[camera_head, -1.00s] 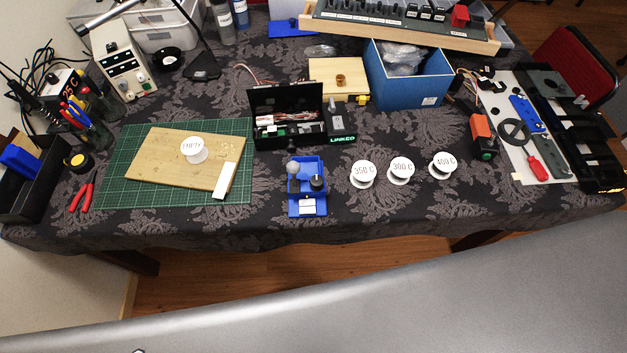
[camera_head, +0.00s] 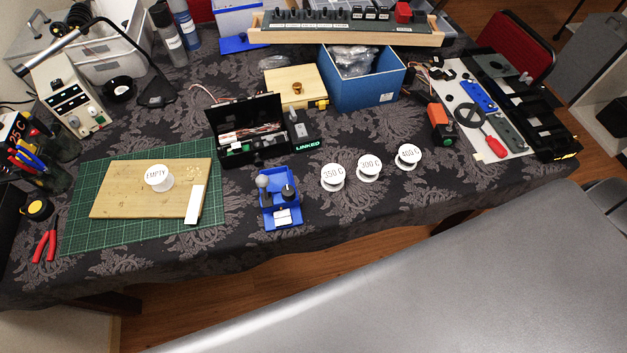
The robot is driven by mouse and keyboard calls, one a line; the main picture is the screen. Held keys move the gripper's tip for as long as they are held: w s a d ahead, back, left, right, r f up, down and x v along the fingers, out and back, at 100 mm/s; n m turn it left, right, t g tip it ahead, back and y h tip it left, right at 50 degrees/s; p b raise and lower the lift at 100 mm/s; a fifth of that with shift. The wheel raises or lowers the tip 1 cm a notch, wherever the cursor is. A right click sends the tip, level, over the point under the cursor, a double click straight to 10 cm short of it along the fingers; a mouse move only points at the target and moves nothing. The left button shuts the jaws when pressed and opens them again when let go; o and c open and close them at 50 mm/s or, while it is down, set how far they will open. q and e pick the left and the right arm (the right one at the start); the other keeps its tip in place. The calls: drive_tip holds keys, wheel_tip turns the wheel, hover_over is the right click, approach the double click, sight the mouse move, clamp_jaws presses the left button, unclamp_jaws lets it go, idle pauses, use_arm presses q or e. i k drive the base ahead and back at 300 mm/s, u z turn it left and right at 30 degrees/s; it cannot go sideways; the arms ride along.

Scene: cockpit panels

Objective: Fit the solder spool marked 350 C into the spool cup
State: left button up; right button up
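The white solder spool marked 350 C (camera_head: 333,177) stands on the dark patterned cloth right of the blue holder. The spools marked 300 C (camera_head: 369,168) and 400 C (camera_head: 409,157) stand in a row to its right. A white round piece marked EMPTY (camera_head: 158,178) sits on the wooden board (camera_head: 120,190); I cannot tell whether it is the spool cup. The blue holder (camera_head: 281,207) has a grey ball knob and a dark post. Neither gripper is in view.
A green cutting mat (camera_head: 85,225) lies under the board. An open black box (camera_head: 250,130) and a blue bin (camera_head: 362,88) stand behind the spools. Red pliers (camera_head: 45,243) lie at left. A large grey surface fills the lower right. Cloth in front of the spools is clear.

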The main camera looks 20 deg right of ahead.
sight(278, 214)
drive_tip(key=z, duration=3.2)
drive_tip(key=k, duration=1.8)
drive_tip(key=u, duration=2.35)
